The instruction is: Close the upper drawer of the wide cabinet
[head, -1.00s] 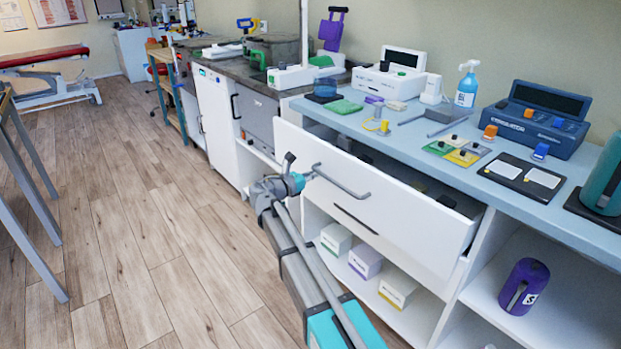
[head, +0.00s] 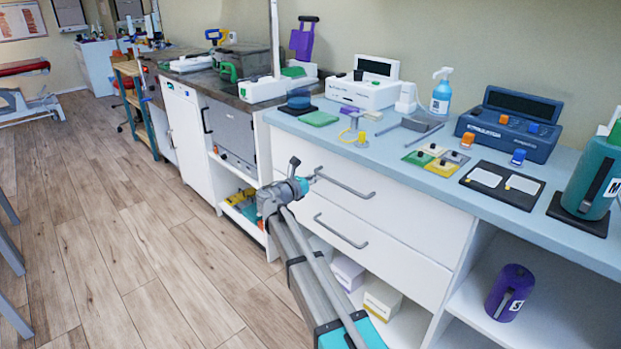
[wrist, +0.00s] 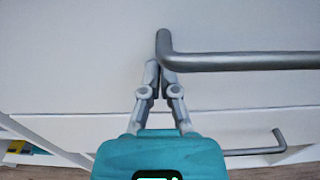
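The wide cabinet (head: 572,245) is white with a pale blue top. Its upper drawer (head: 410,212) looks shut, its front about level with the lower drawer's front. The upper drawer's grey bar handle (head: 345,186) also shows in the wrist view (wrist: 245,62). My gripper (head: 312,177) is at the left end of this handle. In the wrist view, its fingers (wrist: 160,68) are drawn together, with the tips right at the handle's left end post. They appear to touch it; I see nothing held between them.
The lower drawer's handle (head: 341,232) is just below my gripper. Boxes (head: 382,298) and a purple canister (head: 510,292) stand on open shelves. Devices, cards and a spray bottle (head: 441,92) stand on the cabinet top. The wooden floor (head: 130,230) at left is clear.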

